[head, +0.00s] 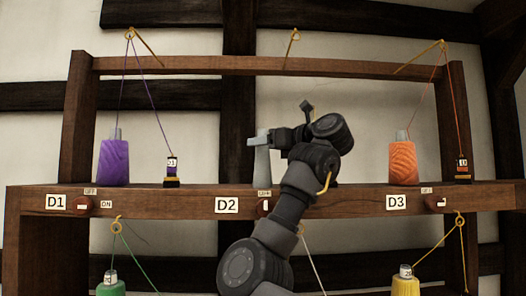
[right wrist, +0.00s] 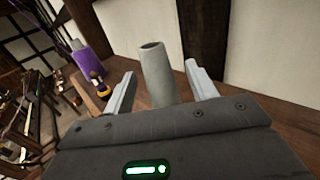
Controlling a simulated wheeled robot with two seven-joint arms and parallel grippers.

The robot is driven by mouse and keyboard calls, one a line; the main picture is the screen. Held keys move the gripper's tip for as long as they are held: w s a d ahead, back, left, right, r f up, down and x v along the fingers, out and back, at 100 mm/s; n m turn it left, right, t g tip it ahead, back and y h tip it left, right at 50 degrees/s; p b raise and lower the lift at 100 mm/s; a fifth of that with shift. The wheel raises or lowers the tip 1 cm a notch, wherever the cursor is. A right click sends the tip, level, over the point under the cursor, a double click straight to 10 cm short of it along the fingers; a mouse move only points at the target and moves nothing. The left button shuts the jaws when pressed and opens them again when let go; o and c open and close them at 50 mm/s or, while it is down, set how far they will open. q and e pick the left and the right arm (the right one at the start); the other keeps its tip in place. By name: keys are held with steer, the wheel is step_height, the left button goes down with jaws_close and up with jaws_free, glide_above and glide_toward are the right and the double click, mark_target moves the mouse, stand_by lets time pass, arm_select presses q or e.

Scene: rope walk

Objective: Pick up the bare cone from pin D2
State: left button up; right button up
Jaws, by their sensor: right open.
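The bare grey cone (head: 262,165) stands upright on the shelf above the D2 label (head: 227,205). In the right wrist view the bare cone (right wrist: 157,78) shows its open top, with one finger on each side. My right gripper (head: 258,140) is at the cone's upper part in the head view. Its jaws (right wrist: 160,72) are open, with a visible gap between the cone and each finger. The pin under the cone is hidden. My left gripper is in neither view.
A purple cone (head: 114,162) stands at D1 and an orange cone (head: 403,162) at D3, with threads running up to hooks. Green (head: 110,288) and yellow (head: 405,285) cones sit below. A red switch (head: 264,207) is on the D2 edge.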

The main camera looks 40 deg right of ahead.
mark_target(263, 133)
steer(key=shift+w+a, duration=0.15)
steer(key=shift+w, duration=0.5)
steer(key=shift+s, duration=0.1)
steer(key=c, duration=1)
steer(key=shift+c, duration=0.2)
steer(key=shift+r, duration=0.4)
step_height(263, 133, up, 2)
steer(key=shift+r+b, duration=0.1)
steer(key=shift+b, duration=0.75)
steer(key=s+r+b, duration=0.4)
steer(key=s+r, duration=0.6)
steer(key=s, duration=0.4)
steer(key=shift+s+a, duration=0.15)
steer(key=shift+a, duration=0.25)
